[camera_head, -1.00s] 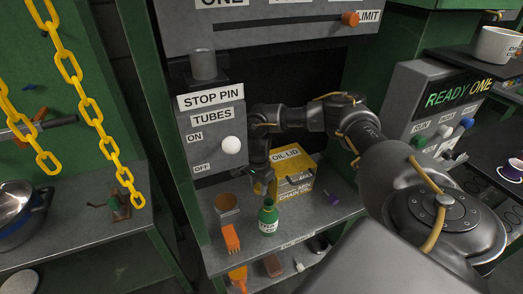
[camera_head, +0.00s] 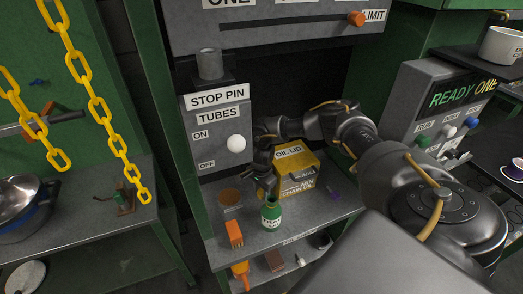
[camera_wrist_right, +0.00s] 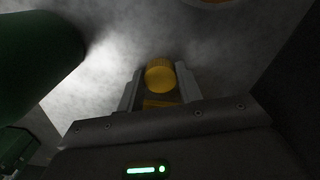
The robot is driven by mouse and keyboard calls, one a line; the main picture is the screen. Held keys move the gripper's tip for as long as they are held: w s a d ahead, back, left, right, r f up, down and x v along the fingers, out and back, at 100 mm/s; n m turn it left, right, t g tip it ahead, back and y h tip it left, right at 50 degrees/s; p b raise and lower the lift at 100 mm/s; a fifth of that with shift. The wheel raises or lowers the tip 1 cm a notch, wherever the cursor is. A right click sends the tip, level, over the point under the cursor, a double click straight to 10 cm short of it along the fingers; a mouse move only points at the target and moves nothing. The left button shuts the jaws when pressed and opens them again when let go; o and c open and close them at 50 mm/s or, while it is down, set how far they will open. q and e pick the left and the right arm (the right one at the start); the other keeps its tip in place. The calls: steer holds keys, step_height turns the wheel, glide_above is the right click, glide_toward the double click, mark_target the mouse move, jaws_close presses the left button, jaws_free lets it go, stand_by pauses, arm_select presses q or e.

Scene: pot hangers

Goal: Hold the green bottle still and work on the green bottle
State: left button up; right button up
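The green bottle (camera_head: 271,216) with a white label stands upright on the grey shelf in the head view. A large dark green rounded shape in the upper left of the right wrist view may be its side. My right gripper (camera_head: 265,186) hangs just above and behind the bottle, its fingertips small and dark there. In the right wrist view its two fingers (camera_wrist_right: 160,88) flank a small yellow cylinder (camera_wrist_right: 160,75) and appear closed on it. I cannot tell whether the gripper touches the bottle. My left gripper is out of view.
A yellow box (camera_head: 296,170) marked OIL LID stands right behind the bottle. A brown disc (camera_head: 229,197) and an orange brush-like item (camera_head: 234,233) lie to the left. The STOP PIN TUBES panel (camera_head: 217,125) rises behind on the left. The shelf's front edge is close.

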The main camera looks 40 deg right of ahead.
mark_target(261, 192)
steer(key=o, duration=0.4)
steer(key=shift+r+p, duration=0.2)
steer(key=shift+p, duration=0.1)
steer(key=shift+w+r+b, duration=0.15)
steer(key=shift+r+b, duration=0.1)
steer(key=shift+b, duration=0.05)
steer(key=shift+r+b, duration=1.35)
steer(key=shift+r, duration=4.35)
